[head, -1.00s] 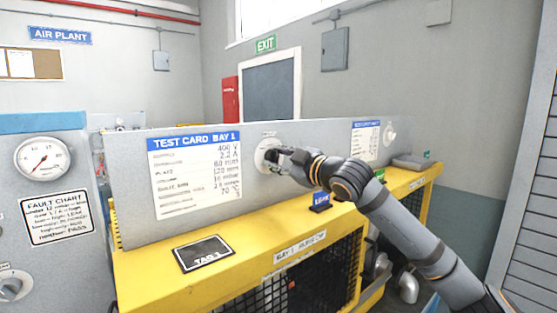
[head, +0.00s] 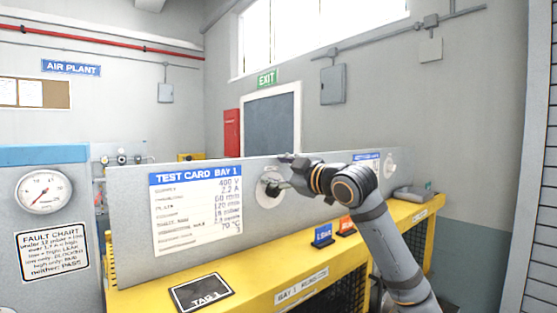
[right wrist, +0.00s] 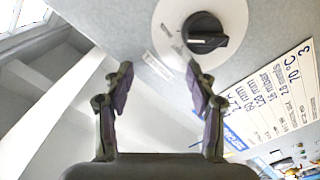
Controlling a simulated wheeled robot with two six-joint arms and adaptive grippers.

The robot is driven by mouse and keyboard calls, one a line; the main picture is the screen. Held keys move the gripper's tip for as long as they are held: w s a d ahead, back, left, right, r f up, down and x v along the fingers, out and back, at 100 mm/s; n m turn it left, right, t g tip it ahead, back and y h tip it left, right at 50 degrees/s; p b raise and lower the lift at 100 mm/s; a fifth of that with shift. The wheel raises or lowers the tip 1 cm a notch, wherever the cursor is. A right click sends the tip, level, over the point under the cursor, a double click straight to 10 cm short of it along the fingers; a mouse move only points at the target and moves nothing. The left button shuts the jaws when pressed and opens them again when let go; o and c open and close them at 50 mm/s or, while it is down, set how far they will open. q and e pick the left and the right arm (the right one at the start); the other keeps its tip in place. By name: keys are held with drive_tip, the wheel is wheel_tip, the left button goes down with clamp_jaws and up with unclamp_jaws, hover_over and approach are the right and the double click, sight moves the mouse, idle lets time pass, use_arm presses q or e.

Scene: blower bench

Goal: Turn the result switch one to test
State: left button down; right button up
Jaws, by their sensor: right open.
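The result switch, a black knob on a round white dial (head: 264,189), is on the grey panel (head: 130,215) right of the Test Card Bay 1 sheet (head: 197,208). The right wrist view shows the knob (right wrist: 205,33) close up, with small labels beside the dial that I cannot read. My right gripper (head: 283,172) is at the dial's upper right, partly covering it in the head view. In the right wrist view the gripper (right wrist: 158,70) is open and empty. The knob is beyond the right finger, not between the fingers. My left gripper is not in view.
A yellow bench (head: 255,298) runs below the panel. On it are a black TAG 1 plate (head: 202,292), a blue LEAK tag (head: 322,236) and an orange tag (head: 346,226). A second dial (head: 389,166) is farther right. A gauge (head: 43,191) is at the left.

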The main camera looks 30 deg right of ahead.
wheel_tip(320, 180, up, 4)
drive_tip(key=shift+r, duration=0.1)
drive_tip(key=shift+d, duration=0.15)
